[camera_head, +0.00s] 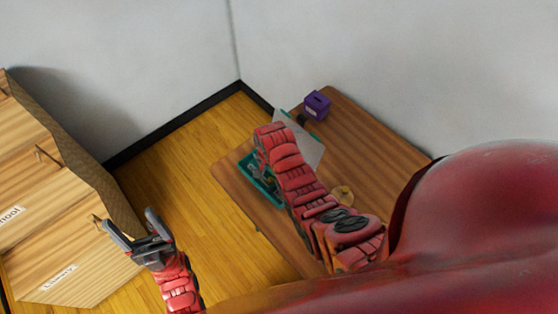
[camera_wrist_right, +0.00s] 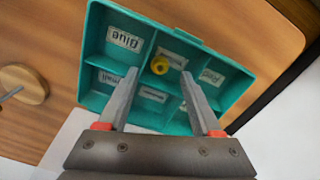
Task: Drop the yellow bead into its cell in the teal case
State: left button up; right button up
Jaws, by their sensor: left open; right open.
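The teal case (camera_wrist_right: 228,65) lies open on the table, with labelled cells. It also shows in the head view (camera_head: 273,198), partly hidden by my right arm. The yellow bead (camera_wrist_right: 159,65) shows within the upper middle cell, beside a white label too small to read. Whether it rests on the cell floor is unclear. My right gripper (camera_wrist_right: 159,76) is open over the case, its fingertips apart on either side of the bead in that view, with nothing between them. My left gripper (camera_head: 128,229) is open and empty, away from the table at the left.
The wooden table (camera_head: 368,150) also bears a purple box (camera_head: 316,105), a pale sheet (camera_head: 308,149) and a round wooden piece (camera_head: 343,195). The round piece also shows left of the case in the wrist view (camera_wrist_right: 22,85). A wooden cabinet (camera_head: 60,225) stands at the left.

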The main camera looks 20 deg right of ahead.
notch_tip(320, 180, up, 17)
jog(key=p, duration=0.5)
jog(key=shift+f, duration=0.15)
